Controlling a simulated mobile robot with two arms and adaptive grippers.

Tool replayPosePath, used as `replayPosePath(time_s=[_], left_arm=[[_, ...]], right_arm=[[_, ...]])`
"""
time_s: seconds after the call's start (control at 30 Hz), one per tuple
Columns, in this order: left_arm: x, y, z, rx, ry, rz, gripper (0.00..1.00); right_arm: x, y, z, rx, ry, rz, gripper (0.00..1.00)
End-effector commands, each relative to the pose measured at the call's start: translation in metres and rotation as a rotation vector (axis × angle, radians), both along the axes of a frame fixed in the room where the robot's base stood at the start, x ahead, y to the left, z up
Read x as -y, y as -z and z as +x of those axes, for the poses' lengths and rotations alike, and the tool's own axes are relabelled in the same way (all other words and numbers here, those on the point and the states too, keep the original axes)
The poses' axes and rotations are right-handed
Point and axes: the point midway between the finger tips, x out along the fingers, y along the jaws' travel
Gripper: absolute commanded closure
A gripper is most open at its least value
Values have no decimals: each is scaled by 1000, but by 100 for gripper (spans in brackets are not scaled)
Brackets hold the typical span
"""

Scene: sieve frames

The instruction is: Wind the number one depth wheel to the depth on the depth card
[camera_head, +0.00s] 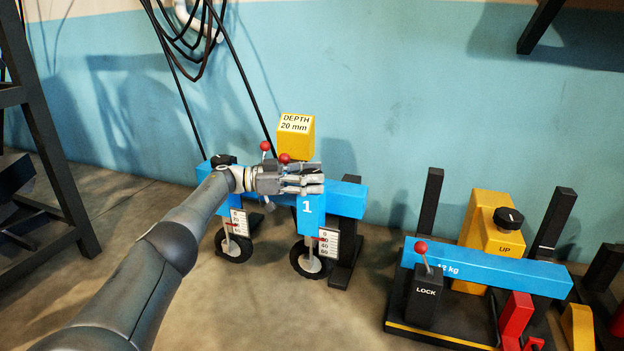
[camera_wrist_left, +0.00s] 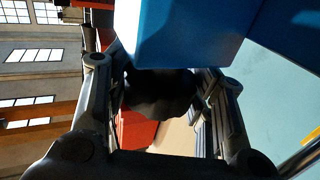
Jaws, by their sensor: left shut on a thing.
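The depth card (camera_head: 295,123) on a yellow block reads DEPTH 20 mm. The blue post marked 1 (camera_head: 308,222) carries the number one depth wheel (camera_head: 306,262), black-rimmed, at its foot. A white scale (camera_head: 329,243) with a red pointer stands beside it; the exact reading is too small to tell. My left gripper (camera_head: 308,183) is at the top of this post. In the left wrist view its fingers (camera_wrist_left: 160,100) are shut on a black lobed knob (camera_wrist_left: 160,92) beside the blue post (camera_wrist_left: 180,35). The gripper hides this knob in the head view. My right gripper is not in view.
A second wheel (camera_head: 233,246) with its own scale and black knob (camera_head: 223,160) is to the left. Red-ball levers (camera_head: 265,146) rise close behind my gripper. A blue bar with a LOCK block (camera_head: 425,298) and a yellow UP block (camera_head: 492,235) stands at right.

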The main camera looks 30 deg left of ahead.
Motion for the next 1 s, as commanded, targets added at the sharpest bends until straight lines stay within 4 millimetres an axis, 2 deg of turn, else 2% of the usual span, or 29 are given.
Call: replayPosePath(time_s=[0.03,0.2,0.57,0.77,1.0], left_arm=[[1,-2,1,5,-2,-3,47],[1,-1,1,3,-2,-2,28],[0,-3,0,3,-1,0,28],[0,-26,0,4,0,1,28],[1,-75,1,6,0,1,28]], right_arm=[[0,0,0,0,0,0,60],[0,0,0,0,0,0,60],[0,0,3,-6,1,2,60],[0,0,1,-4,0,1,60],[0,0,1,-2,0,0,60]])
